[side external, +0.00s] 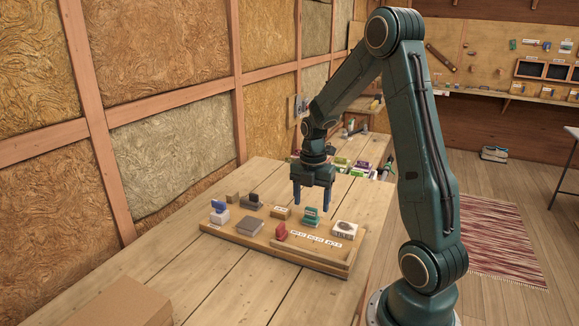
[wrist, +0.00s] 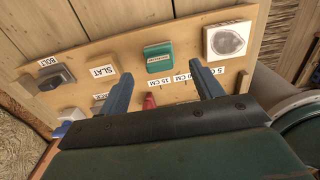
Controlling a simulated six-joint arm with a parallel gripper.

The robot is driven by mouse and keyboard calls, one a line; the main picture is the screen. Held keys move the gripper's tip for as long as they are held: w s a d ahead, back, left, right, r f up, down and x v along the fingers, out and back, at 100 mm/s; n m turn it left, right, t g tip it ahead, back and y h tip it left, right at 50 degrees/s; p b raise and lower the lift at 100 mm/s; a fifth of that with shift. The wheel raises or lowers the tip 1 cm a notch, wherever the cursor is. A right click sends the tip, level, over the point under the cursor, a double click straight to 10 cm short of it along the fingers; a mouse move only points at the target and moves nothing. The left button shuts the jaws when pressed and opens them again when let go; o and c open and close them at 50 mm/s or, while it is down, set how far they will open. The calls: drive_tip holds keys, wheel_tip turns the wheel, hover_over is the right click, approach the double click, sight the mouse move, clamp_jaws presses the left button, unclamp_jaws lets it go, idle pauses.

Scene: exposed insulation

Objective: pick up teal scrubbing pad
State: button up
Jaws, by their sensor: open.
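The teal scrubbing pad (side external: 312,212) is a small block with a pale lower layer. It sits on a wooden board (side external: 225,233) on the workbench. In the wrist view the pad (wrist: 158,57) lies just beyond my fingertips, above a row of white labels. My gripper (side external: 312,204) points down over the board, open, with nothing between its fingers. In the wrist view my gripper (wrist: 162,74) has one finger to the lower left of the pad and one to its right. The exact height above the pad is hard to tell.
A white block with a round picture (wrist: 229,40) stands right of the pad. A red block (side external: 281,231) stands near the labels (side external: 315,239). A grey block (side external: 249,225) and several small blocks are farther left. A cardboard box (side external: 120,303) is at the bench's near end.

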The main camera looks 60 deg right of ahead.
sight(311, 208)
drive_tip(key=shift+f, duration=0.15)
drive_tip(key=shift+d+f, duration=0.1)
drive_tip(key=shift+f, duration=2.35)
drive_tip(key=c, duration=1)
